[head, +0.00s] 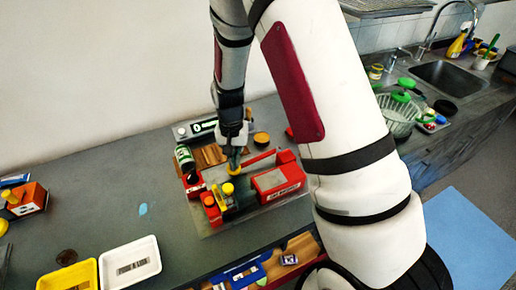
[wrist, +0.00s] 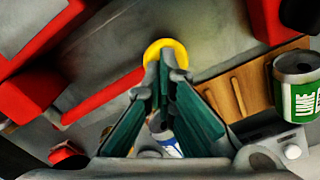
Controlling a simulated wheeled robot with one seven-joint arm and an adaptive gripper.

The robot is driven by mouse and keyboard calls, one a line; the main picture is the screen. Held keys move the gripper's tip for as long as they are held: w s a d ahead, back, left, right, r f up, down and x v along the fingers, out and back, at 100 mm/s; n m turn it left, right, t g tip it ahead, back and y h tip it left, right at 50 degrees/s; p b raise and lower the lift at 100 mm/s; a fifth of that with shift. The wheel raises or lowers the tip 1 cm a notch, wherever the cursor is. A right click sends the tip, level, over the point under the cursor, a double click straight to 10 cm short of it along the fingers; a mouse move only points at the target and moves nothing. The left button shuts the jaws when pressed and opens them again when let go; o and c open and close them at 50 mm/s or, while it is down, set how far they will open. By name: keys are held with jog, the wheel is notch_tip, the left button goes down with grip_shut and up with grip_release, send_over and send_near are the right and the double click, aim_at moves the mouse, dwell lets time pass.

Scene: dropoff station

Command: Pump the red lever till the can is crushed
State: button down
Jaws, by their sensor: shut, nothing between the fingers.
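A red lever (head: 259,158) slants across the red machine on the table. It also shows as a red bar (wrist: 100,97) in the wrist view, with a yellow round end (wrist: 158,47) beside my fingertips. My gripper (head: 235,160) points down over the machine. In the wrist view my gripper (wrist: 167,75) is shut with nothing held, its tips right at the yellow end; I cannot tell whether they touch it. A green-labelled can (head: 184,158) stands at the machine's left, and the can (wrist: 298,88) looks uncrushed at right in the wrist view. A blue-white thing (wrist: 166,136) is partly hidden behind my fingers.
The machine's red labelled box (head: 279,183) sits right of my gripper, on a grey plate (head: 222,226). A yellow tray (head: 67,279) and a white tray (head: 130,262) lie at front left. A sink (head: 447,75) and dishes are at back right. The table's left middle is mostly clear.

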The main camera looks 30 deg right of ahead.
notch_tip(320, 180, up, 8)
jog(key=d+p, duration=0.1)
jog(key=p, duration=0.1)
jog(key=shift+p, duration=0.3)
jog(key=shift+f, duration=0.2)
dwell(0.3)
jog(key=shift+a+f+b, duration=0.2)
jog(key=shift+f, duration=0.45)
jog(key=shift+a+f+b, duration=0.15)
jog(key=shift+f+b, duration=0.05)
jog(key=shift+f, duration=0.45)
jog(key=shift+a+f+b, duration=0.1)
jog(key=shift+f+b, duration=0.3)
jog(key=shift+f, duration=1)
